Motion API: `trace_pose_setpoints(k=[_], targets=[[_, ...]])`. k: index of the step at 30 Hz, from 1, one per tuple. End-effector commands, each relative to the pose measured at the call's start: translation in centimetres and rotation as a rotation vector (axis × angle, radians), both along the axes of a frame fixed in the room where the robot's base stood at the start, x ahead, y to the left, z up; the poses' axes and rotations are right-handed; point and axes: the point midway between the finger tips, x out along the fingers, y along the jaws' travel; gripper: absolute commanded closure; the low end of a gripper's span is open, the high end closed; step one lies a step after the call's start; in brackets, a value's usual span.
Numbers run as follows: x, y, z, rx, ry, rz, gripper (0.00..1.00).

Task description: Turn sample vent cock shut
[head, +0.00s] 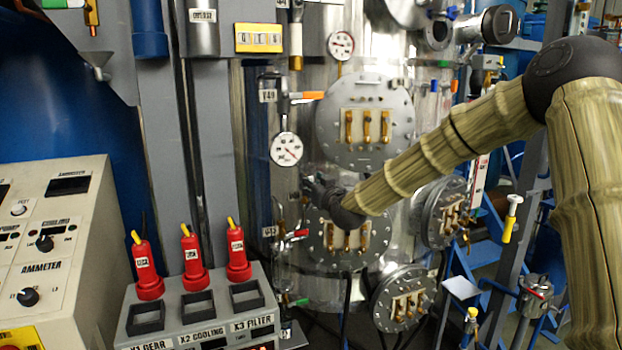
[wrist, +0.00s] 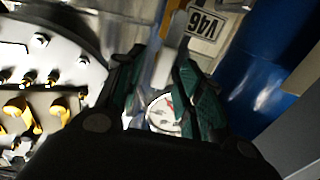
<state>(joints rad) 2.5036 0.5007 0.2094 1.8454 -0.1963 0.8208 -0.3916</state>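My gripper (head: 310,188) is dark and reaches in beside the steel vessel, below a round white gauge. In the wrist view its two green-padded fingers (wrist: 161,78) are apart. A pale, blurred upright part (wrist: 163,62) shows between them; I cannot tell whether they touch it. An upside-down label V46 (wrist: 203,22) is just beyond the fingertips. In the head view a cock with a red handle (head: 298,234) sits by a small label (head: 268,232) below the gripper. A cock with an orange handle (head: 308,95) is higher up. Neither is clearly marked as the sample vent.
The round gauge (head: 286,149) is close above the gripper and shows behind the fingers in the wrist view (wrist: 164,114). Bolted flanges (head: 366,122) crowd the right side. A blue column (wrist: 262,75) is to the wrist view's right. A control console (head: 60,250) stands left.

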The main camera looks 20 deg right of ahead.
Motion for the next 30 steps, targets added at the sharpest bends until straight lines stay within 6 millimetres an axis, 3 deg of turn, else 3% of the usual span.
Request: trace_pose_setpoints(k=[6,17,18,24,30], targets=[[1.5,0.1,0.0,0.0,0.002,0.0,0.62],[1.9,0.1,0.0,0.0,0.0,0.0,0.62],[1.9,0.1,0.0,0.0,0.001,0.0,0.64],[1.9,0.0,0.0,0.0,0.0,0.0,1.0],[1.9,0.0,0.0,0.0,0.001,0.0,1.0]])
